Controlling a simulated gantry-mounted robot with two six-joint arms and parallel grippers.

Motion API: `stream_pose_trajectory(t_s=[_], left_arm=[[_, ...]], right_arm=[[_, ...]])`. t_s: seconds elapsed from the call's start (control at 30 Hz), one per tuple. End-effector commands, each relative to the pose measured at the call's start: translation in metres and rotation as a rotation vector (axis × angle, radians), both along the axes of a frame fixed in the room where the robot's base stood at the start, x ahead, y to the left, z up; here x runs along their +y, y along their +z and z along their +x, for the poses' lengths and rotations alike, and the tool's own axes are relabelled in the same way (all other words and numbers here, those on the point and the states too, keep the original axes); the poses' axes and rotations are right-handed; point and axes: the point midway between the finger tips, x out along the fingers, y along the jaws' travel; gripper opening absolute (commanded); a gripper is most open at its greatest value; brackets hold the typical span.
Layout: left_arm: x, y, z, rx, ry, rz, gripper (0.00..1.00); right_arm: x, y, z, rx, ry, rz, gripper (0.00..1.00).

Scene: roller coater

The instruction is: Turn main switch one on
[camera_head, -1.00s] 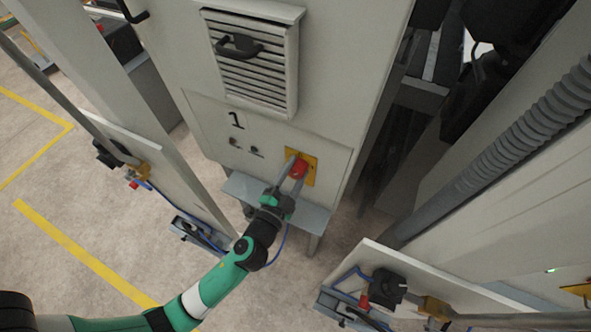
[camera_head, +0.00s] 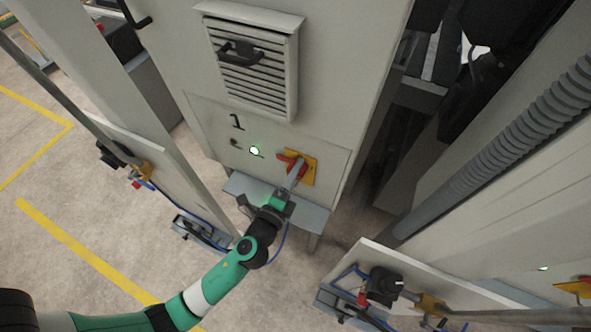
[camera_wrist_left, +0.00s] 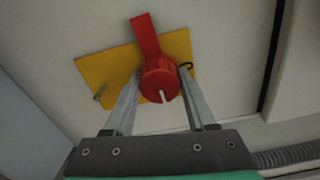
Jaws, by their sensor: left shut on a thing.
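Main switch one is a red rotary knob on a yellow plate (camera_head: 308,178), on the grey cabinet panel below the black "1". Part of the red knob (camera_head: 284,158) shows beside my fingers in the head view. My left gripper (camera_head: 295,173) is shut on the knob, with a finger on each side of it. In the left wrist view the red knob (camera_wrist_left: 160,84) sits between the fingers, its lever pointing up and slightly left over the yellow plate (camera_wrist_left: 108,72). My right gripper is not in view.
A louvred vent (camera_head: 255,72) is above the switch panel. A grey ledge (camera_head: 312,216) sticks out just below it. Side panels with cables and fittings stand at left (camera_head: 165,165) and lower right (camera_head: 440,285). Open floor lies at lower left.

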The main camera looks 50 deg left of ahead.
Motion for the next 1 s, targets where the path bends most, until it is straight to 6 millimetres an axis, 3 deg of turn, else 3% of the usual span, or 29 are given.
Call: stream_pose_trajectory(t_s=[0.7,0.73,0.87,1.0], left_arm=[[-0.0003,0.0003,0.0001,0.030,-0.001,0.081,0.00],[-0.0002,0.0004,0.0001,0.030,-0.001,0.081,0.60],[-0.0002,0.0003,0.0001,0.031,0.000,0.079,0.83],[-0.0001,0.0002,0.0000,0.030,0.000,0.078,0.86]], right_arm=[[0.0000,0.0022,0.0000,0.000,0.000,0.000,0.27],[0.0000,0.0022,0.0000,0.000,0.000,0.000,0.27],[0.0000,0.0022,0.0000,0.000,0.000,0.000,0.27],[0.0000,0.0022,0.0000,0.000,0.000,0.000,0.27]])
